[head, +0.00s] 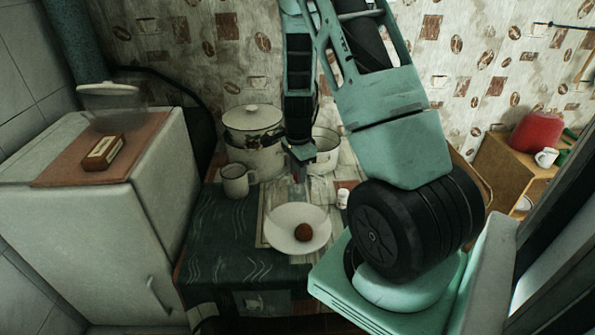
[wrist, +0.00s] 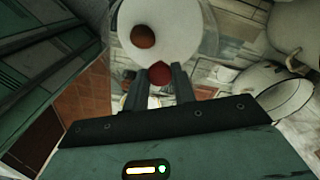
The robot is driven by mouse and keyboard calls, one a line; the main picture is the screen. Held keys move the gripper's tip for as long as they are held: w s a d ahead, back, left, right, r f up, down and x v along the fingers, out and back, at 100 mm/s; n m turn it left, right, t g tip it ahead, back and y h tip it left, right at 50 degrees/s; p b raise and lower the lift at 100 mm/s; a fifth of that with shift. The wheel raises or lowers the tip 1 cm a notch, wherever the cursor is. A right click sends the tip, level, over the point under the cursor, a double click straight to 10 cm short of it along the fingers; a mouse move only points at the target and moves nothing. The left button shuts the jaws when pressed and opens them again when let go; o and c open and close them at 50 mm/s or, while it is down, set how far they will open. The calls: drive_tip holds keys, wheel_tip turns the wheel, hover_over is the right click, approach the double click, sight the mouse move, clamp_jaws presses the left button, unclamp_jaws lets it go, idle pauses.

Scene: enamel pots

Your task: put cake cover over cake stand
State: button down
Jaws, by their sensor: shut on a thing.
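The cake stand (head: 283,217) is a white round plate on the dark-clothed table, with a brown ball (head: 303,232) on it. In the wrist view the stand (wrist: 183,30) and ball (wrist: 143,37) lie just beyond my fingertips. My gripper (head: 298,172) is behind the stand in the head view, pointing down. In the wrist view my gripper (wrist: 159,84) is shut on a red knob, which appears to be the handle of the clear cake cover (wrist: 160,74). The cover's glass is hard to make out, so I cannot tell its exact edge or its height over the stand.
A lidded white pot (head: 253,150), a mug (head: 237,181) and an open pot (head: 325,150) stand behind the stand. A small white jar (head: 343,198) is at its right. A white fridge (head: 95,225) bears a clear container (head: 108,100) and a small box (head: 103,152).

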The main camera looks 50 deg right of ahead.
drive_tip(key=shift+f, duration=0.1)
drive_tip(key=shift+f+b, duration=3.2)
drive_tip(key=shift+f, duration=0.95)
drive_tip(key=c, duration=0.6)
unclamp_jaws()
drive_tip(key=shift+r+p, duration=3.1)
drive_tip(key=shift+r, duration=0.4)
